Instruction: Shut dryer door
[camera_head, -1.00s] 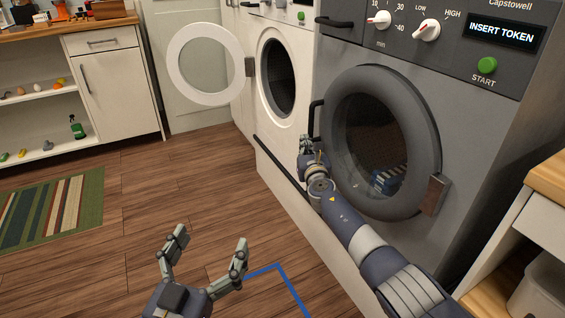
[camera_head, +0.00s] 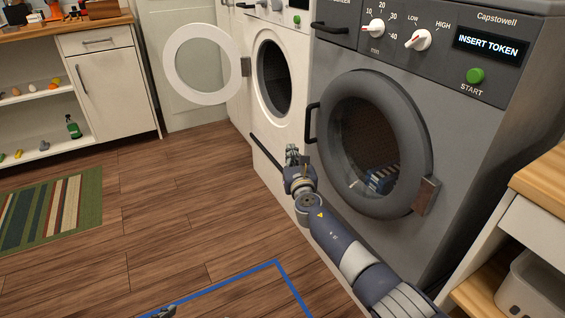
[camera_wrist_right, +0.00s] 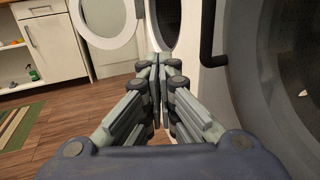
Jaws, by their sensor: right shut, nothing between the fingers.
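The grey dryer (camera_head: 470,130) stands at the right, its display reading INSERT TOKEN. Its round dark door (camera_head: 417,150) covers the opening, hinged at the right; whether it is fully flush I cannot tell. The black door handle (camera_head: 309,122) is on the door's left side and also shows in the right wrist view (camera_wrist_right: 207,42). My right gripper (camera_head: 292,150) is shut and empty, just left of and below the handle, apart from it. The right wrist view shows its fingers together (camera_wrist_right: 155,62). Only a tip of my left gripper (camera_head: 167,312) shows at the bottom edge.
A white machine (camera_head: 290,125) beside the dryer has its round door (camera_head: 235,65) swung open. A wooden-topped shelf unit (camera_head: 540,190) stands close at the right. A blue floor line (camera_head: 230,285) and a striped rug (camera_head: 50,212) lie on open wooden floor.

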